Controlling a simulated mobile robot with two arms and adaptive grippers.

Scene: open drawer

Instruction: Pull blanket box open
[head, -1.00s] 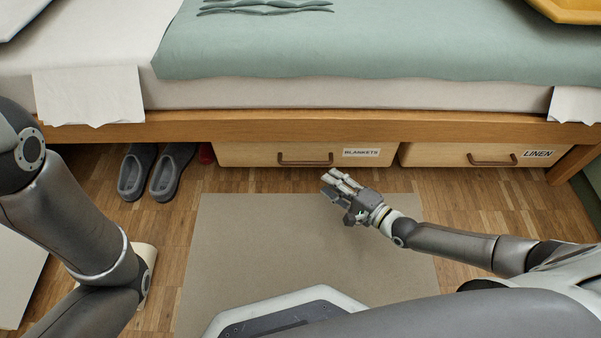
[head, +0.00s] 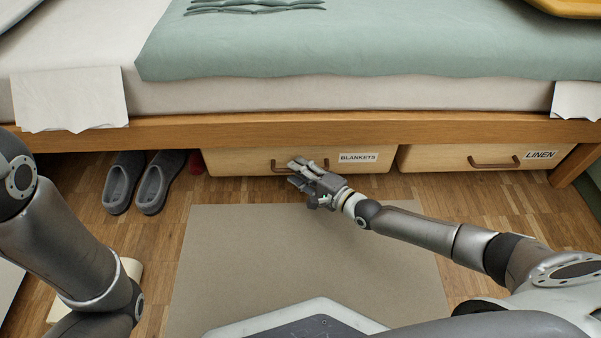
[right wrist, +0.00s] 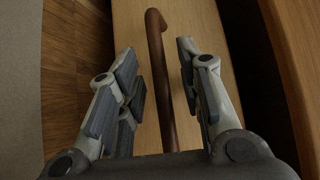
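The blanket box (head: 230,161) is a light wooden drawer under the bed, with a "BLANKETS" label (head: 358,158) and a brown bar handle (head: 281,166). Its front sits under the bed rail. My right gripper (head: 293,171) is at the handle, hiding part of it. In the right wrist view the handle (right wrist: 158,70) runs between the two open fingers of the gripper (right wrist: 160,95), with gaps on both sides. My left arm (head: 60,240) shows at the left; its gripper is out of view.
The linen box (head: 440,158) stands to the right of the blanket box. Grey slippers (head: 152,185) and a partly hidden red thing (head: 196,161) are to its left. A beige mat (head: 240,260) covers the floor in front. The bed rail (head: 220,130) runs above.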

